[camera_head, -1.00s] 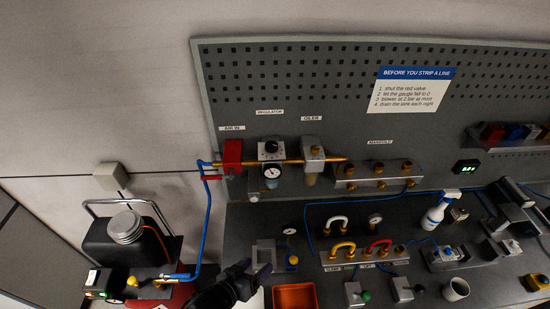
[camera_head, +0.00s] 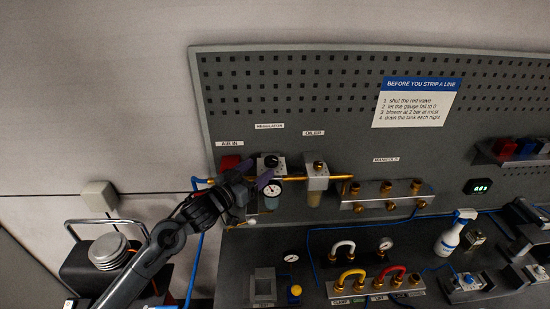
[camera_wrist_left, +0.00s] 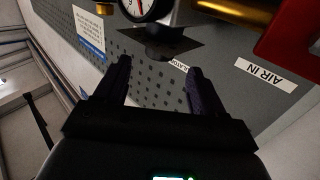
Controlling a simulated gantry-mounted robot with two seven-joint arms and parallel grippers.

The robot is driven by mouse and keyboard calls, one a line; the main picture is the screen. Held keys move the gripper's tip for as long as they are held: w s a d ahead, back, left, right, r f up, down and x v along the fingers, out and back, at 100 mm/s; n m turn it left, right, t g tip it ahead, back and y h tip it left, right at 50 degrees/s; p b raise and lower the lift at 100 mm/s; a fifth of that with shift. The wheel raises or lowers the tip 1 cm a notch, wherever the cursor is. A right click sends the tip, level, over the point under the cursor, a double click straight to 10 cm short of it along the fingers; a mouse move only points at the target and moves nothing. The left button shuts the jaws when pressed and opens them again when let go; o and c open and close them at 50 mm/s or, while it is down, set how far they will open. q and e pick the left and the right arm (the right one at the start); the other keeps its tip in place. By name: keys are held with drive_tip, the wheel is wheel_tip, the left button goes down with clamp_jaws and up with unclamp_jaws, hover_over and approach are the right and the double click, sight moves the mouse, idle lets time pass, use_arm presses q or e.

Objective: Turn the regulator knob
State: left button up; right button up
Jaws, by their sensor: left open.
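The regulator (camera_head: 273,170) is mounted on the grey pegboard under the REGULATOR label, with its black knob (camera_head: 271,161) above a round white gauge (camera_head: 272,189). My left gripper (camera_head: 256,172) is at the regulator's left front, partly covering it in the head view. In the left wrist view, the gripper (camera_wrist_left: 160,65) is open, with its two dark fingers apart. A dark part that looks like the knob (camera_wrist_left: 165,46) shows beyond and between the fingertips. I cannot tell whether a finger touches it. The gauge (camera_wrist_left: 140,8) shows at the top edge. My right gripper is not in view.
The red AIR IN valve (camera_head: 230,162) is close to the left of the regulator, partly behind my arm. The oiler (camera_head: 317,178) stands close on the right, joined by a brass pipe (camera_head: 340,177). The manifold (camera_head: 388,196) is farther right. A blue hose (camera_head: 194,245) hangs below.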

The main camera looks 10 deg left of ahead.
sight(276, 157)
use_arm(q)
drive_tip(key=shift+p+x, duration=0.65)
drive_tip(key=shift+x, duration=3.75)
drive_tip(key=c, duration=1)
